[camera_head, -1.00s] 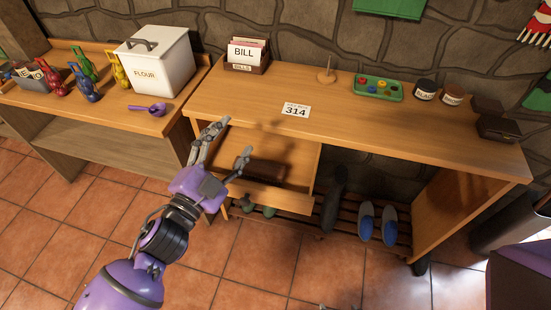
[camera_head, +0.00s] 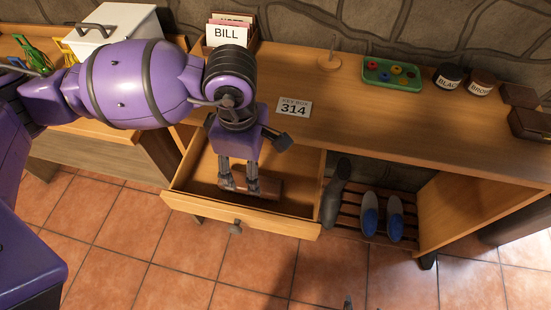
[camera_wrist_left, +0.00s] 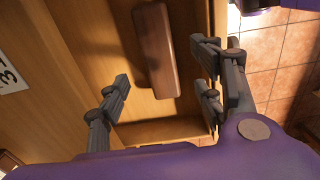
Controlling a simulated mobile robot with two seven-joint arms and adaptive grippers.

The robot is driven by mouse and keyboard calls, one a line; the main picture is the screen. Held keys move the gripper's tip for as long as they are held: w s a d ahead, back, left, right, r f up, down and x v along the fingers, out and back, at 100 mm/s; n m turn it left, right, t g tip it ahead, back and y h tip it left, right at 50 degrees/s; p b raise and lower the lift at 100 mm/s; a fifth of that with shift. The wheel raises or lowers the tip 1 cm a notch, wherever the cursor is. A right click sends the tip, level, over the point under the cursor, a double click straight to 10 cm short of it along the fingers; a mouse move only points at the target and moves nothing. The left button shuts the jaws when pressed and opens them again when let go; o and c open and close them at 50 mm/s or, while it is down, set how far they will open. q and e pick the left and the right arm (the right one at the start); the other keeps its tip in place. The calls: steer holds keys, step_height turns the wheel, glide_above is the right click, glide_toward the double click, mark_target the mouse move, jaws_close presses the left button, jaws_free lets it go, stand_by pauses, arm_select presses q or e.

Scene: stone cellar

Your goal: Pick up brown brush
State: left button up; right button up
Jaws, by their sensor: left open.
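The brown brush (camera_head: 269,188), a dark brown block, lies in the open drawer (camera_head: 182,190) of the wooden desk. My left gripper (camera_head: 238,188) points down over the drawer, its fingers in front of part of the brush. In the left wrist view the brush (camera_wrist_left: 157,50) lies on the drawer floor ahead of my open left gripper (camera_wrist_left: 163,88). Its fingers stand to either side of the brush's line; nothing is held. I cannot tell the exact height gap. A small grey tip at the bottom edge of the head view may be my right gripper (camera_head: 348,302).
A white flour bin (camera_head: 112,22) stands behind my left arm.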

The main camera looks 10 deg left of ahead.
arm_select(q)
steer(key=shift+s+a+f, duration=0.1)
steer(key=shift+s+f, duration=0.2)
steer(key=shift+f, duration=0.1)
steer(key=f, duration=0.7)
steer(key=shift+w, duration=0.35)
arm_select(e)
steer(key=shift+s+d+f, duration=0.1)
steer(key=shift+s+d, duration=0.05)
steer(key=shift+s, duration=0.35)
arm_select(q)
steer(key=shift+c, duration=0.4)
steer(key=c, duration=1.4)
steer(key=shift+o, duration=0.2)
arm_select(e)
steer(key=shift+w, duration=0.15)
arm_select(q)
steer(key=shift+r, duration=0.15)
